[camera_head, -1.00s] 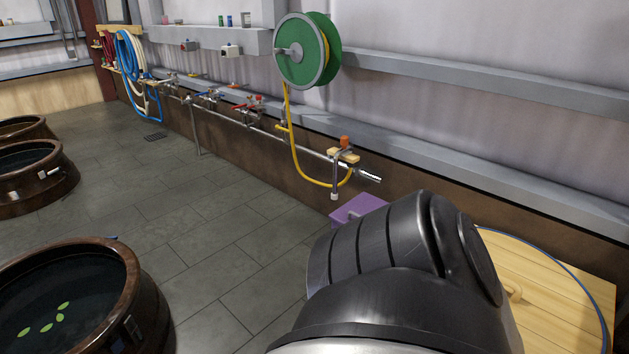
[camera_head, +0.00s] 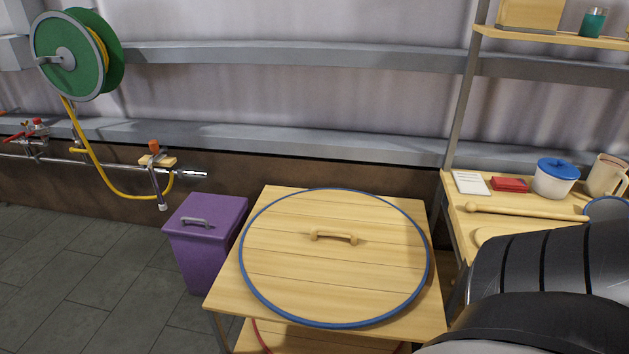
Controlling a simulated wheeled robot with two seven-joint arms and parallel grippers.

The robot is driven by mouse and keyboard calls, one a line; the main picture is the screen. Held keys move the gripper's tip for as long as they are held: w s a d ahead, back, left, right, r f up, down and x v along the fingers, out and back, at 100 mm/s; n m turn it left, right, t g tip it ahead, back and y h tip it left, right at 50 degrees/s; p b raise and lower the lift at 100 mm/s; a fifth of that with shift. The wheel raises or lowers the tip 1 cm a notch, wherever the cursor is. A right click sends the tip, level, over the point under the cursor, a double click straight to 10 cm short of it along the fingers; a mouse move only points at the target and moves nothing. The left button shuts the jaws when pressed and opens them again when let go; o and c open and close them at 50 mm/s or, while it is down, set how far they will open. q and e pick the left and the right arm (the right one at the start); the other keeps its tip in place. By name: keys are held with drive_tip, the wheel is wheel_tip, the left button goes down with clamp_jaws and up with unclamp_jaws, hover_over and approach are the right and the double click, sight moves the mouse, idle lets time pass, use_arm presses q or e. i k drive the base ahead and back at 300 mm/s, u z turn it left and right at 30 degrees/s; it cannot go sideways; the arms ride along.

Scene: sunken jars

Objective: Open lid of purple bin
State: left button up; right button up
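The purple bin (camera_head: 206,255) stands on the floor against the wall, left of a wooden table. Its purple lid (camera_head: 207,217) is closed and has a grey bar handle (camera_head: 196,222) on top. No gripper is touching it. A black link of my own arm fills the lower right corner of the head view, away from the bin. Neither of my grippers shows.
A wooden table (camera_head: 225,302) right beside the bin bears a large round wooden lid (camera_head: 340,255) with a blue rim. A yellow hose (camera_head: 97,170) and a tap pipe hang behind the bin. A shelf unit (camera_head: 452,187) stands at right. The tiled floor (camera_head: 90,270) left of the bin is clear.

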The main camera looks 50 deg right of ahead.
sight(214, 218)
drive_tip(key=z, duration=0.6)
drive_tip(key=i, duration=0.3)
drive_tip(key=u, duration=0.95)
drive_tip(key=i, duration=1.15)
drive_tip(key=z, duration=0.2)
drive_tip(key=i, duration=1.05)
drive_tip(key=z, duration=1.1)
drive_tip(key=i, duration=0.2)
drive_tip(key=z, duration=0.15)
